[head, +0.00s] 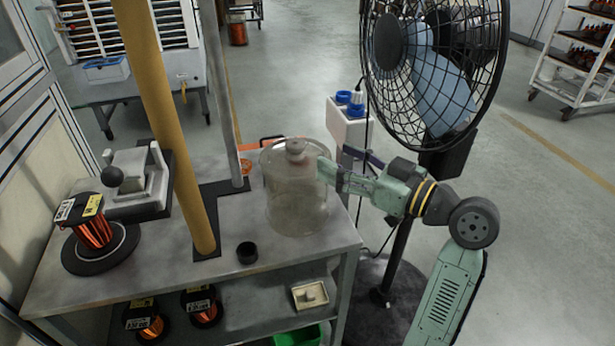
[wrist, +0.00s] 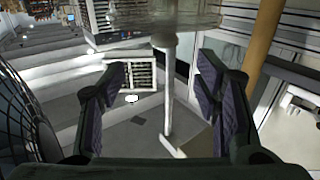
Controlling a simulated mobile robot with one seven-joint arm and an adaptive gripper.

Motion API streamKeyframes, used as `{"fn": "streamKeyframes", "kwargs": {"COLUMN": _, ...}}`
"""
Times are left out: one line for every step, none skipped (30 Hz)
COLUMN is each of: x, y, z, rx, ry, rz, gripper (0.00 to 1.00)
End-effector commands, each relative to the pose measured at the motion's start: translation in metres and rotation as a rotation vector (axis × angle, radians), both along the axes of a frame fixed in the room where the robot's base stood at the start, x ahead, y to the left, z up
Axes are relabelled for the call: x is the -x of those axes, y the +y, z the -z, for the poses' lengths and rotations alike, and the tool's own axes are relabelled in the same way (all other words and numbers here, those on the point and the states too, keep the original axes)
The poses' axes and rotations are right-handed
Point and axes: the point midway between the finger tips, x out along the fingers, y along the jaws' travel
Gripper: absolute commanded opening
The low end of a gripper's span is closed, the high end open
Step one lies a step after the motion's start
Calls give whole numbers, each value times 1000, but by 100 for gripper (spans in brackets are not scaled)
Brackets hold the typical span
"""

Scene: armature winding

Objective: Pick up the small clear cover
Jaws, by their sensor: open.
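The clear cover (head: 290,205) is a see-through dome with a knob on top. It stands upright on the right end of the grey metal table. My gripper (head: 326,173) is at the upper right side of the cover in the head view, and its tip overlaps the cover's outline. I cannot tell whether they touch. In the wrist view the fingers of my gripper (wrist: 163,95) are spread apart with nothing between them. A clear rounded edge, seemingly the cover (wrist: 160,14), crosses the top of that view, beyond the fingers.
The table (head: 150,270) also holds a yellow post (head: 165,120), a grey pole (head: 222,90), a small black cup (head: 247,252) and a copper wire spool (head: 93,228). A large fan (head: 430,70) stands close to my arm. Spools and a small tray (head: 310,294) lie below.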

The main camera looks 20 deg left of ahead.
Motion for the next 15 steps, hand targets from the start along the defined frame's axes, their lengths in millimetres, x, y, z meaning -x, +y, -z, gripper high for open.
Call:
{"fn": "streamKeyframes", "kwargs": {"x": 0, "y": 0, "z": 9, "rx": 0, "ry": -2, "rz": 0, "gripper": 57}}
{"fn": "streamKeyframes", "kwargs": {"x": 0, "y": 1, "z": 9, "rx": 0, "ry": -2, "rz": -1, "gripper": 57}}
{"fn": "streamKeyframes", "kwargs": {"x": 0, "y": 3, "z": 9, "rx": -1, "ry": -1, "rz": -1, "gripper": 57}}
{"fn": "streamKeyframes", "kwargs": {"x": -1, "y": 5, "z": 9, "rx": -1, "ry": -1, "rz": -2, "gripper": 57}}
{"fn": "streamKeyframes", "kwargs": {"x": -2, "y": 9, "z": 8, "rx": -1, "ry": 0, "rz": -3, "gripper": 57}}
{"fn": "streamKeyframes", "kwargs": {"x": -4, "y": 15, "z": 8, "rx": 0, "ry": 0, "rz": -4, "gripper": 57}}
{"fn": "streamKeyframes", "kwargs": {"x": -6, "y": 20, "z": 7, "rx": 0, "ry": 1, "rz": -5, "gripper": 57}}
{"fn": "streamKeyframes", "kwargs": {"x": -7, "y": 24, "z": 7, "rx": -1, "ry": 1, "rz": -5, "gripper": 57}}
{"fn": "streamKeyframes", "kwargs": {"x": -10, "y": 31, "z": 7, "rx": 0, "ry": 0, "rz": -3, "gripper": 57}}
{"fn": "streamKeyframes", "kwargs": {"x": -12, "y": 35, "z": 6, "rx": 0, "ry": 0, "rz": -4, "gripper": 57}}
{"fn": "streamKeyframes", "kwargs": {"x": -13, "y": 39, "z": 7, "rx": -1, "ry": 0, "rz": -4, "gripper": 57}}
{"fn": "streamKeyframes", "kwargs": {"x": -15, "y": 44, "z": 7, "rx": 0, "ry": 0, "rz": -2, "gripper": 57}}
{"fn": "streamKeyframes", "kwargs": {"x": -16, "y": 47, "z": 7, "rx": 0, "ry": 0, "rz": -2, "gripper": 57}}
{"fn": "streamKeyframes", "kwargs": {"x": -17, "y": 49, "z": 8, "rx": 0, "ry": 0, "rz": -2, "gripper": 57}}
{"fn": "streamKeyframes", "kwargs": {"x": -18, "y": 51, "z": 8, "rx": -1, "ry": 0, "rz": -2, "gripper": 57}}
